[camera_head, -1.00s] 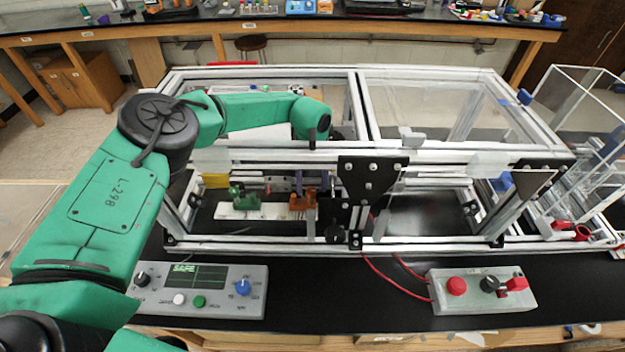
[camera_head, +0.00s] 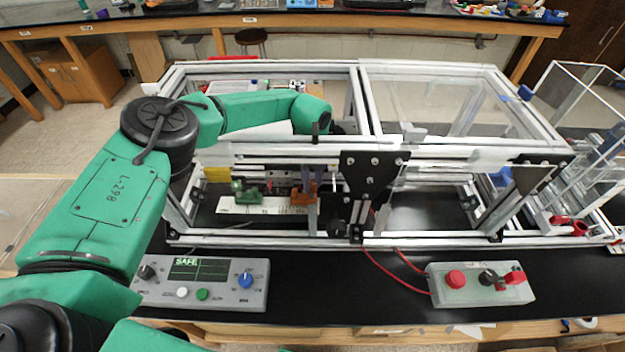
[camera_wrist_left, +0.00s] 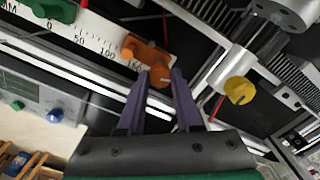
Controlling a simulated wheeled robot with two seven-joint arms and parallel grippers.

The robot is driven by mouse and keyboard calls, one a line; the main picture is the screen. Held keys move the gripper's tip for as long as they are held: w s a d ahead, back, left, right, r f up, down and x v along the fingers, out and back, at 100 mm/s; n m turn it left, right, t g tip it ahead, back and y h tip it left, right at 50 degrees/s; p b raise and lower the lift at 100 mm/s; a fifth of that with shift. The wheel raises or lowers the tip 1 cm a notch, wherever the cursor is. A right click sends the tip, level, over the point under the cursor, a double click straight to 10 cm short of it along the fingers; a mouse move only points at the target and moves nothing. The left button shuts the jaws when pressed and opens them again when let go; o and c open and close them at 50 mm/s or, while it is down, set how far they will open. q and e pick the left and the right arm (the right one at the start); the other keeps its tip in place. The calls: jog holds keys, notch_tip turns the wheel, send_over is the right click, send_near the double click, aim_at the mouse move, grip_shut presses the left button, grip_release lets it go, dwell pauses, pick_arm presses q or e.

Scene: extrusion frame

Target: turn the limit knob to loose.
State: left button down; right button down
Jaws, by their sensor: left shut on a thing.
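An orange stop block (camera_head: 301,198) sits at the right end of a white ruler strip (camera_head: 232,207) inside the frame. In the left wrist view the block (camera_wrist_left: 138,50) carries an orange knob (camera_wrist_left: 159,79) on its near side. My left gripper (camera_wrist_left: 161,74) has its purple fingertips on either side of this knob, shut on it. In the head view the purple fingers (camera_head: 313,184) come down at the block, partly hidden behind the frame's rail. No "loose" marking is readable. My right gripper is not in view.
A green block (camera_head: 246,192) sits at the ruler's left part. Aluminium rails (camera_head: 270,148) and a black bracket (camera_head: 372,180) stand close by. A control box (camera_head: 215,283) and a red-button box (camera_head: 480,285) lie in front.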

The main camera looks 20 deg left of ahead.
pick_arm(q)
jog(key=c, duration=0.6)
grip_release()
notch_tip(320, 180, up, 15)
jog(key=b, duration=0.5)
jog(key=shift+f, duration=0.15)
